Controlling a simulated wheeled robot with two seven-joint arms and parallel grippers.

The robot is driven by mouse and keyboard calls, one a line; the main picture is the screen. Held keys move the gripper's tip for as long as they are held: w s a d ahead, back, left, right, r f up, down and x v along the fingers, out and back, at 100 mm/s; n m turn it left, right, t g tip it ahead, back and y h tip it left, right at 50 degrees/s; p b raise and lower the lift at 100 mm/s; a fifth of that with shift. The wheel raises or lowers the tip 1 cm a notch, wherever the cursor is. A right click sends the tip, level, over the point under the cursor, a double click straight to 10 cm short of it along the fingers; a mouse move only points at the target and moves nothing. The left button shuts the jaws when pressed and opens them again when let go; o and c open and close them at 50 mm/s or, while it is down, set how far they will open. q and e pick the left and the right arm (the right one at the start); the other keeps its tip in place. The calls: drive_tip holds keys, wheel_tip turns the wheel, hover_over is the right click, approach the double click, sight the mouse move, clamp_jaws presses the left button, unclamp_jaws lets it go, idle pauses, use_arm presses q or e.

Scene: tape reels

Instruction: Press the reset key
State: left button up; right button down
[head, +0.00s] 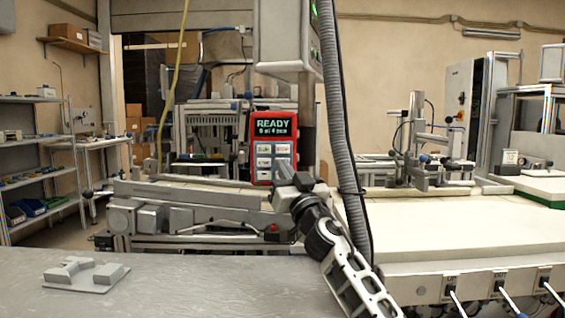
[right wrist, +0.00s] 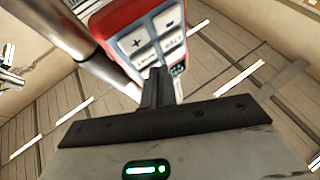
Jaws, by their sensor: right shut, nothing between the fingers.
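A red control panel (head: 273,148) is fixed on a grey post. Its dark screen (head: 273,125) reads "READY" and what looks like "0 of 4 done". Below it are several light keys in two columns. Their labels are too small to read in the head view, so I cannot tell which is the reset key. My right gripper (head: 286,172) is shut and empty at the panel's lower right keys, partly covering them. In the right wrist view the shut fingers (right wrist: 157,76) point at the keys on the panel (right wrist: 118,15); one key shows a plus. Contact cannot be told. My left gripper is not in view.
A grey ribbed hose (head: 345,130) hangs just right of the panel, close to my right arm. A conveyor (head: 200,195) runs behind. A grey fixture (head: 86,273) lies on the near table at the left. The rest of that table is mostly clear.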

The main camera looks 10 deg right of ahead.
drive_tip(key=s+p, duration=0.2)
drive_tip(key=s+a+p, duration=0.1)
drive_tip(key=s+p, duration=0.1)
drive_tip(key=shift+s, duration=0.4)
idle(0.4)
